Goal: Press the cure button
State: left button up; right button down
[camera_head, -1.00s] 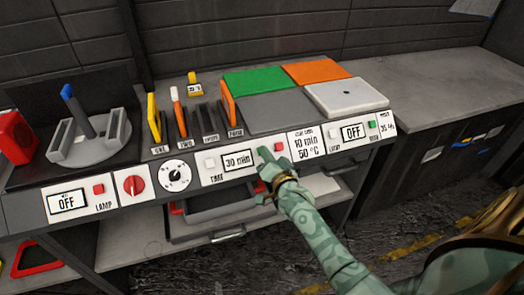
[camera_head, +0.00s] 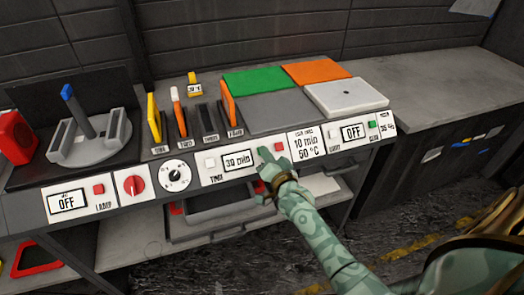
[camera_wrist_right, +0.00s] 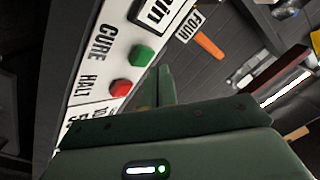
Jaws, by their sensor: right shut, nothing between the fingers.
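The green cure button (camera_wrist_right: 141,55), marked CURE, shows in the right wrist view beside the red halt button (camera_wrist_right: 120,88), marked HALT. In the head view my right gripper (camera_head: 264,154) is shut and empty at the front panel, between the 30 min display (camera_head: 238,160) and the red halt button (camera_head: 279,147). It covers the place of the cure button there. In the right wrist view the shut fingers (camera_wrist_right: 163,88) lie just right of both buttons. I cannot tell whether a fingertip touches the panel. My left gripper is not in view.
A white dial (camera_head: 175,177), a red knob (camera_head: 133,187) and an OFF display (camera_head: 67,201) line the panel to the left. Another OFF display (camera_head: 352,132) and a small green button (camera_head: 372,124) are to the right. An open drawer (camera_head: 215,204) sits below.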

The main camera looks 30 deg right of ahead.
jog(key=shift+w+f, duration=0.1)
jog(key=shift+w+d+f, duration=0.1)
jog(key=shift+w+f, duration=0.05)
jog(key=shift+w, duration=0.05)
dwell(0.4)
jog(key=shift+w+f+b, duration=0.3)
jog(key=shift+f+b, duration=0.05)
jog(key=shift+b, duration=0.1)
dwell(0.5)
dwell(0.3)
jog(key=shift+s+r+p, duration=0.6)
jog(key=shift+r+p, duration=0.05)
jog(key=shift+p, duration=0.4)
